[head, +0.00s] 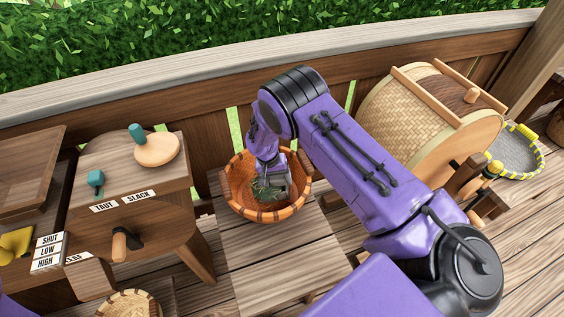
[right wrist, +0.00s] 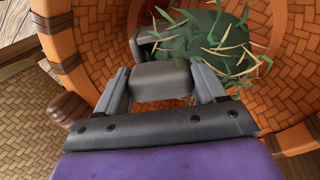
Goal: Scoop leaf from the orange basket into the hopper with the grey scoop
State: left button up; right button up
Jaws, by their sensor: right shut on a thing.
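The orange basket (head: 238,193) stands on a wooden table in the middle of the head view; its woven wall (right wrist: 285,70) fills much of the right wrist view. My right gripper (head: 268,183) reaches down into the basket. Its two fingers (right wrist: 165,85) are shut on the grey scoop (right wrist: 160,80) by its blocky handle. The scoop's bowl lies beyond the fingers, partly covered by green leaf (right wrist: 215,35) with pale stalks. In the head view the scoop is mostly hidden by my gripper. I cannot tell which thing is the hopper. My left gripper is not in view.
A woven drum (head: 405,115) stands right of the basket, with a grey, yellow-edged round tray (head: 515,152) beyond it. A wooden stand (head: 120,180) with TAUT and SLACK labels is at left. A small woven basket (head: 133,305) sits at the bottom. The table (head: 265,260) before the orange basket is bare.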

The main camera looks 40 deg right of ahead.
jog(key=shift+w+a+f+t+y, duration=0.15)
jog(key=shift+w+a+t+y, duration=0.1)
jog(key=shift+w+a+y, duration=0.25)
jog(key=shift+w+a+f+t+y, duration=0.15)
jog(key=shift+w+a+t+y, duration=0.15)
jog(key=shift+a, duration=0.35)
jog(key=shift+r+p, duration=0.4)
jog(key=shift+r, duration=0.15)
notch_tip(320, 180, up, 15)
jog(key=s+d+y+p, duration=0.1)
jog(key=d+p, duration=0.1)
jog(key=p, duration=0.9)
jog(key=shift+s+d+f+t+p, duration=0.2)
jog(key=shift+s+d+t+p, duration=0.05)
jog(key=shift+s+t+p, duration=0.15)
